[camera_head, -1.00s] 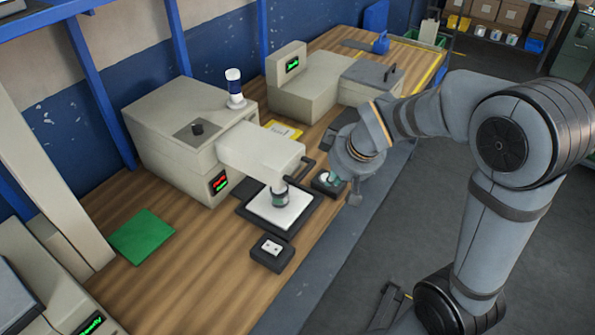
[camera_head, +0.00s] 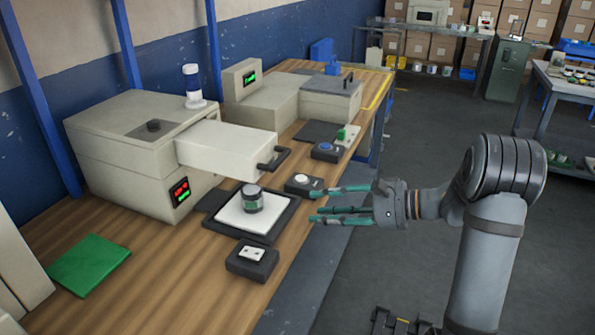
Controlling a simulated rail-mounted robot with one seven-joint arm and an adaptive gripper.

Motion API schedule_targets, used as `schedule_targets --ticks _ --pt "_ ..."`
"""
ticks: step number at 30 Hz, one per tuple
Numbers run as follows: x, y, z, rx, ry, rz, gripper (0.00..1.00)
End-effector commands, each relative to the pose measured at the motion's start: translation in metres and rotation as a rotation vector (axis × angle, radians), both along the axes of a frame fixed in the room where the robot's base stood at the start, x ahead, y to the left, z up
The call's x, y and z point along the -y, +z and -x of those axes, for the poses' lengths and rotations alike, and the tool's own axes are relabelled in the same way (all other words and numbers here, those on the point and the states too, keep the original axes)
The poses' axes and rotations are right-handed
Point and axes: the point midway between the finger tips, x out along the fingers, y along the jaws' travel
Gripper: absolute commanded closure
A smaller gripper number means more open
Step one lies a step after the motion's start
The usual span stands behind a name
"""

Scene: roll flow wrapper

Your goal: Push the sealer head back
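The sealer head (camera_head: 225,150) is a beige block jutting from the front of the beige sealing machine (camera_head: 140,155), with a dark handle (camera_head: 274,160) at its front right end. A small jar (camera_head: 253,198) stands upright on a white plate in a black tray (camera_head: 230,229), in front of and below the head; its top is visible. My gripper (camera_head: 330,205) is at the right of the tray, off the bench's front edge, with teal fingers pointing left. It is open and empty, apart from the handle.
A block with a white button (camera_head: 302,181) lies just left of my fingertips. A black block with a white switch (camera_head: 252,260) is nearer the front. The aisle at right is clear.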

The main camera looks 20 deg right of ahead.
Motion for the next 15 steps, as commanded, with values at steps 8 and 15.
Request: schedule_targets --ticks 8,15 --pt "0.002 0.085 -0.023 0.409 -0.028 -0.067 0.62" --pt "-0.018 0.086 -0.037 0.44 -0.015 -0.038 0.62"
